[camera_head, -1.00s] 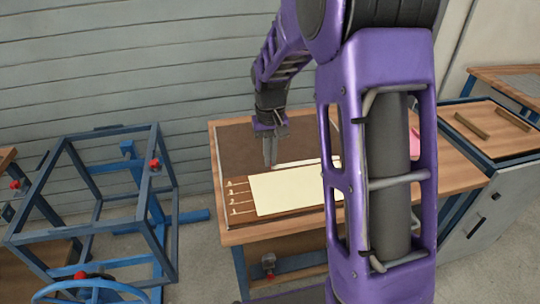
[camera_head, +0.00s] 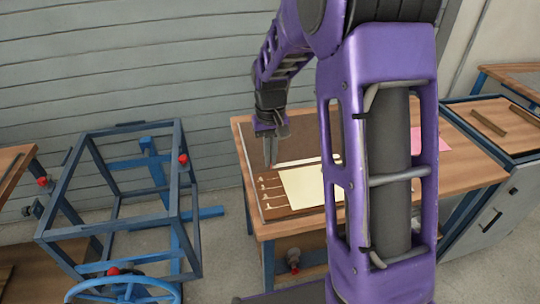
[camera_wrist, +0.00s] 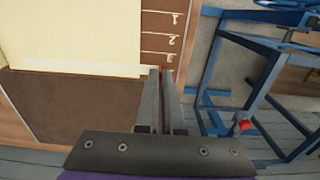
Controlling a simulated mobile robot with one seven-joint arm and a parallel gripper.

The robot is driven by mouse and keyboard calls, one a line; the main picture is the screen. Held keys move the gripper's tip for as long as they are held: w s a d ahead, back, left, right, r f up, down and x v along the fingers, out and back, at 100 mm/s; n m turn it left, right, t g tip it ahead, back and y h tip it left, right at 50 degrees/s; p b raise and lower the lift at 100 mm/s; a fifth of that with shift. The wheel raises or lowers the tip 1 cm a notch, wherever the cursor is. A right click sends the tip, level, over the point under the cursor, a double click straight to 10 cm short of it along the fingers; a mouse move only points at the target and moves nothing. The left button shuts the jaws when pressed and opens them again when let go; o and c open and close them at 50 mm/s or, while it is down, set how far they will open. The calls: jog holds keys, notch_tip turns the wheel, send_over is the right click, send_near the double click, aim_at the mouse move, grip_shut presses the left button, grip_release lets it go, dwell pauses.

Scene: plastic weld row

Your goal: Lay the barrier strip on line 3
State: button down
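My gripper (camera_head: 268,162) hangs fingers down over the left end of the bench. In the wrist view, its two fingers (camera_wrist: 162,72) stand a narrow gap apart, with nothing visibly held between them. The cream sheet (camera_head: 312,187) lies on the brown board, right of the marked lines (camera_head: 270,188). A thin white strip (camera_head: 300,161) lies along the sheet's far side; it also shows in the wrist view (camera_wrist: 75,67), ending beside the left finger. I cannot tell whether they touch. Marks 1, 2 and 3 (camera_wrist: 170,57) show in the wrist view, with 3 closest to the fingertips.
A dark brown mat (camera_wrist: 75,105) lies beyond the strip. A pink piece (camera_head: 416,140) lies on the bench (camera_head: 460,165) to the right, partly behind my arm. A blue metal frame (camera_head: 125,195) with red knobs stands on the floor to the left.

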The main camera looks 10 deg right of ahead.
jog(key=shift+a+f, duration=0.1)
jog(key=shift+f, duration=0.05)
jog(key=shift+f+b, duration=1.95)
jog(key=shift+f, duration=0.65)
jog(key=shift+f, duration=0.4)
jog(key=shift+f+b, duration=0.35)
jog(key=shift+f, duration=0.45)
dwell(1.6)
jog(key=c, duration=1)
grip_release()
jog(key=shift+o, duration=0.3)
